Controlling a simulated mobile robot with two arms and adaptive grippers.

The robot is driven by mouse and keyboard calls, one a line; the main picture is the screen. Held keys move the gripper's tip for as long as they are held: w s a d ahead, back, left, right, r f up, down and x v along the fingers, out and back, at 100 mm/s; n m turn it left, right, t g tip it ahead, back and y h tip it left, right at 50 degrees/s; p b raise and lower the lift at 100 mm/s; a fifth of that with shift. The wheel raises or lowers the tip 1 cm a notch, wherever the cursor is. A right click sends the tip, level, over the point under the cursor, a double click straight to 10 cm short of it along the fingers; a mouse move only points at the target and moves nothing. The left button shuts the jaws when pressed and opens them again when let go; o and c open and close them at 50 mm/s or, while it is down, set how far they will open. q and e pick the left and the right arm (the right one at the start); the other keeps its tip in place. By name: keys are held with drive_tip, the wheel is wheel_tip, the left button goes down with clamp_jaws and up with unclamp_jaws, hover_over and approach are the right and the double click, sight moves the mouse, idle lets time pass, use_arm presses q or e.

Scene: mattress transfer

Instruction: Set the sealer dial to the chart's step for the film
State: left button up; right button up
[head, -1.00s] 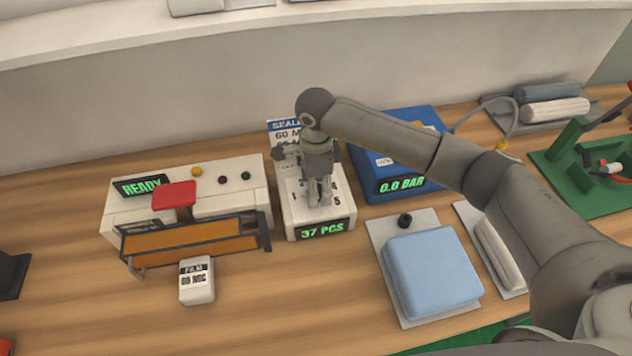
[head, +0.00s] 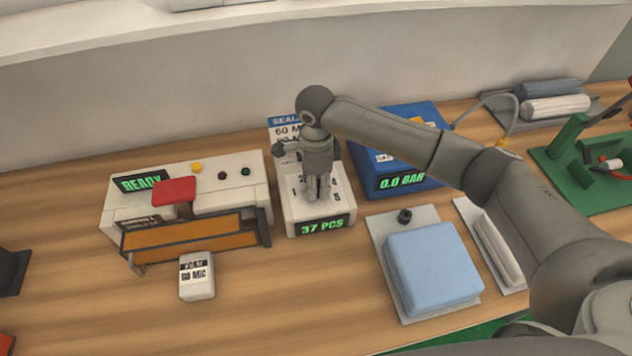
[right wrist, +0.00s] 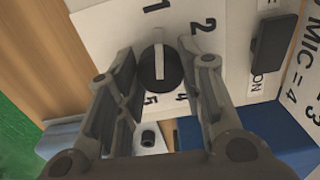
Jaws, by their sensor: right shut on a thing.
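The dial (right wrist: 160,72) is a black knob with a white pointer line, in the right wrist view. The line points up the picture, roughly toward the 1. My right gripper (right wrist: 166,66) is shut on it, a finger on each side. In the head view my right gripper (head: 318,196) hides the dial on the white dial box (head: 343,200). The blue-headed chart (head: 284,126) behind it is partly covered; "MIC = 4" shows on the chart (right wrist: 300,85) in the right wrist view. The film block (head: 196,282) reads 60 MIC. My left gripper is not in view.
The sealer (head: 230,180), with a red handle (head: 174,190) and a READY display, stands left of the dial box. A blue 0.0 BAR unit (head: 400,183) is close on the right. A light blue pad (head: 433,268) lies in front.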

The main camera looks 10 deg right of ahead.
drive_tip(key=m+b, duration=0.3)
drive_tip(key=m, duration=0.1)
drive_tip(key=shift+f+b, duration=0.2)
drive_tip(key=shift+b, duration=0.15)
drive_tip(key=m+b, duration=0.2)
drive_tip(key=m, duration=0.1)
drive_tip(key=shift+r, duration=0.1)
drive_tip(key=shift+m+b, duration=0.55)
drive_tip(key=shift+m, duration=0.55)
drive_tip(key=shift+r, duration=0.15)
drive_tip(key=o, duration=1)
drive_tip(key=shift+o, duration=0.2)
